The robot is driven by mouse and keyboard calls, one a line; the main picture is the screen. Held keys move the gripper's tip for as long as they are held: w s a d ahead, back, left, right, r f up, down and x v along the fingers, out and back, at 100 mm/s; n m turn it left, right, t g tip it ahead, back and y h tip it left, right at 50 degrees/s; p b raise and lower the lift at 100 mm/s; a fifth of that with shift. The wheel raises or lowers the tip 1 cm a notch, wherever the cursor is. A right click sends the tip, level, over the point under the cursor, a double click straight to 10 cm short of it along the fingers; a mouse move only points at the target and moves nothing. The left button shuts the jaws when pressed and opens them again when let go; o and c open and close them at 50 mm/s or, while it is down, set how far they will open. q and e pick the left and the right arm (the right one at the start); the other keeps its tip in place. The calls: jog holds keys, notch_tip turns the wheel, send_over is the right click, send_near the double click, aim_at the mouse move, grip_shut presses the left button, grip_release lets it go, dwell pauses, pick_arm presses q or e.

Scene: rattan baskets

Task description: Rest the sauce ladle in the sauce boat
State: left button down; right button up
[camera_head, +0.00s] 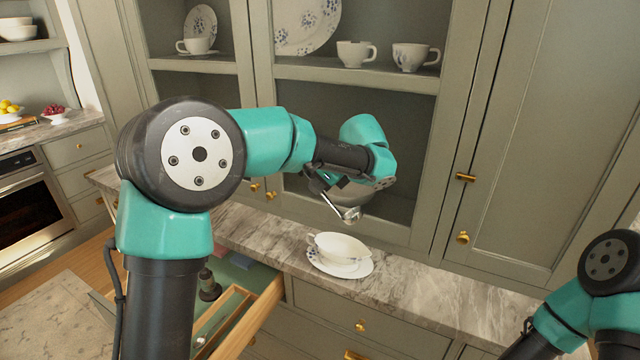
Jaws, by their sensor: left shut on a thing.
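The white sauce boat (341,247) stands upright on its patterned saucer (361,270) on the marble counter. My left gripper (325,186) is above and slightly left of the sauce boat, in front of the cabinet. It is shut on the sauce ladle (349,214), a shiny metal ladle tilted with its bowl end down to the right. The ladle's bowl hangs above the boat, apart from it. My left wrist hides part of the gripper and the ladle's handle. My right arm shows at the lower right, but its gripper is out of view.
An open drawer (252,318) with a wooden tray juts out below the counter (440,298) at left. Cabinet shelves behind hold white cups (352,54) and plates (307,22). The counter right of the saucer is clear.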

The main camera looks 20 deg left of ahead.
pick_arm(q)
jog(key=shift+f, duration=5.5)
jog(key=shift+f, duration=0.7)
jog(key=c, duration=1)
grip_release()
jog(key=shift+r, duration=0.1)
jog(key=v, duration=1.7)
jog(key=shift+s+r, duration=0.1)
jog(key=shift+r, duration=0.1)
